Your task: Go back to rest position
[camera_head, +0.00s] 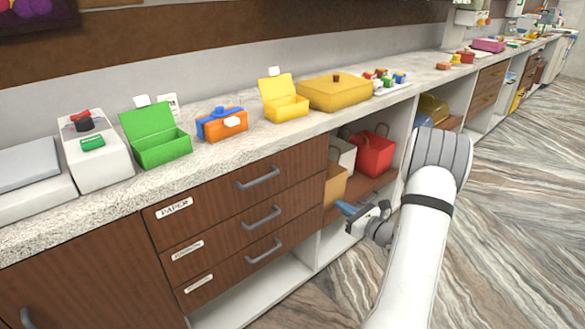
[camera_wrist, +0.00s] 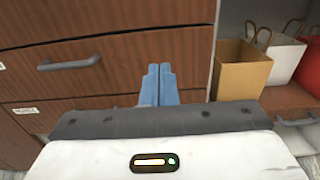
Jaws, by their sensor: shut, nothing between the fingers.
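My gripper (camera_head: 345,208) is in front of the counter, near the right end of the wooden drawers (camera_head: 237,213) and the open shelf with bags. In the wrist view its two blue fingers (camera_wrist: 160,84) are shut together, with nothing between them. A drawer front stands behind the fingers in that view. My white arm reaches in from the lower right of the head view. All the drawers in view look closed.
A tan bag (camera_wrist: 241,76), a white bag (camera_wrist: 282,62) and a red bag (camera_head: 374,152) stand on the shelf. The countertop (camera_head: 220,162) holds a green box (camera_head: 161,150), a yellow box (camera_head: 288,108) and a large yellow box (camera_head: 335,95). The striped floor (camera_head: 515,200) at right is clear.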

